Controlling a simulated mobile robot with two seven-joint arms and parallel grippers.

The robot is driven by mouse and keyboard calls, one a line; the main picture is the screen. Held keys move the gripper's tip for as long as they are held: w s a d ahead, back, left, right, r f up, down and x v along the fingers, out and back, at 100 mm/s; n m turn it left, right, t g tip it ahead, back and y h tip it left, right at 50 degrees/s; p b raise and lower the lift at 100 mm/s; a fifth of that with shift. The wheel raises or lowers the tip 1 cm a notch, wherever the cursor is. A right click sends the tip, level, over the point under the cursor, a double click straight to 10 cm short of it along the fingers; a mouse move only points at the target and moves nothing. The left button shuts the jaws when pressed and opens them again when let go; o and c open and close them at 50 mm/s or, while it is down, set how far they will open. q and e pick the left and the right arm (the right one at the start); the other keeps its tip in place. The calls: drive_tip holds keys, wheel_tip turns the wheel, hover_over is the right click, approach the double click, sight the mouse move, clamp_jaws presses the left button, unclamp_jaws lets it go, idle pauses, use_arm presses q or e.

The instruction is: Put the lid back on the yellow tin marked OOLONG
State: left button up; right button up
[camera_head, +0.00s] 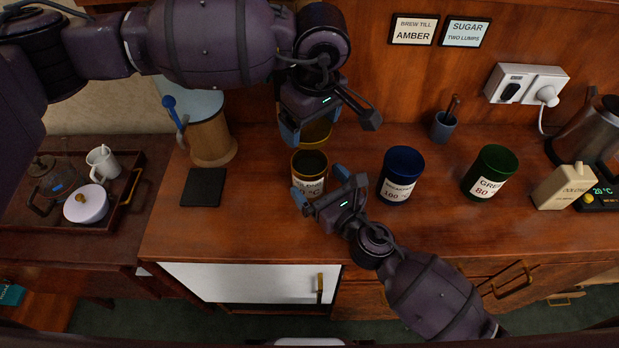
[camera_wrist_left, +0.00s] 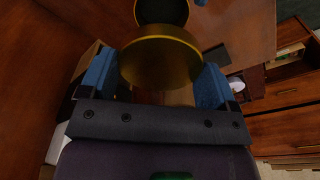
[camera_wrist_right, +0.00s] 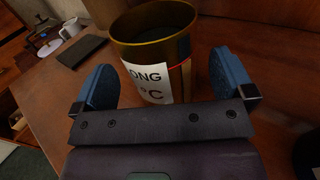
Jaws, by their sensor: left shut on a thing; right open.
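The yellow OOLONG tin (camera_head: 309,166) stands upright and uncovered on the wooden counter, its dark inside showing. Its label, partly readable as "ONG" and "°C", shows in the right wrist view (camera_wrist_right: 151,83). My left gripper (camera_head: 330,120) is shut on the yellow lid (camera_head: 318,131), held above and behind the tin; the lid (camera_wrist_left: 160,62) fills the space between its fingers in the left wrist view, with the tin's dark opening (camera_wrist_left: 162,11) beyond. My right gripper (camera_head: 318,187) is open, its fingers on either side of the tin's near side; I cannot tell whether they touch it.
A cream carton (camera_head: 564,187) and a kettle (camera_head: 590,130) stand far right.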

drive_tip(key=shift+x, duration=1.65)
drive_tip(key=c, duration=1.2)
use_arm(q)
hover_over(311, 162)
drive_tip(key=shift+f, duration=2.5)
